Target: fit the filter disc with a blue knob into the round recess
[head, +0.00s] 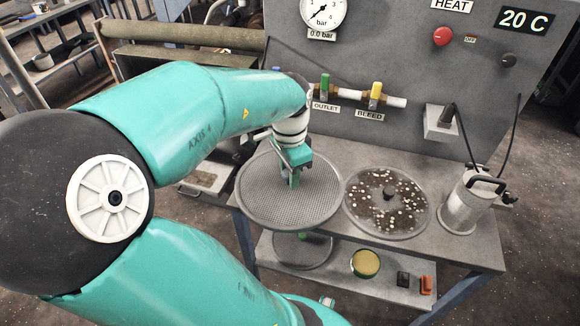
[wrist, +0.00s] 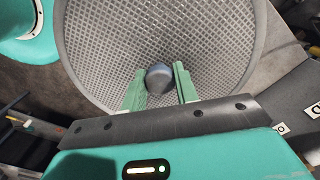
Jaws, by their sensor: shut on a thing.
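My gripper (head: 294,176) is shut on the knob of a grey mesh filter disc (head: 265,198) and holds it at the left end of the bench; it appears raised above the bench top. In the wrist view the rounded dark blue-grey knob (wrist: 159,76) sits between my green fingers, with the mesh disc (wrist: 105,45) spread behind it. In the head view my gripper hides the knob. A second disc (head: 361,218) with a dark knob and pale and brown bits lies on the bench to the right. I cannot make out an empty round recess.
A metal canister (head: 462,212) with a black handle stands at the bench's right. Behind are a panel with a gauge (head: 323,12) and valves (head: 375,95). The lower shelf (head: 335,278) holds another disc with a green knob, a yellow-topped round item (head: 366,263) and small blocks.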

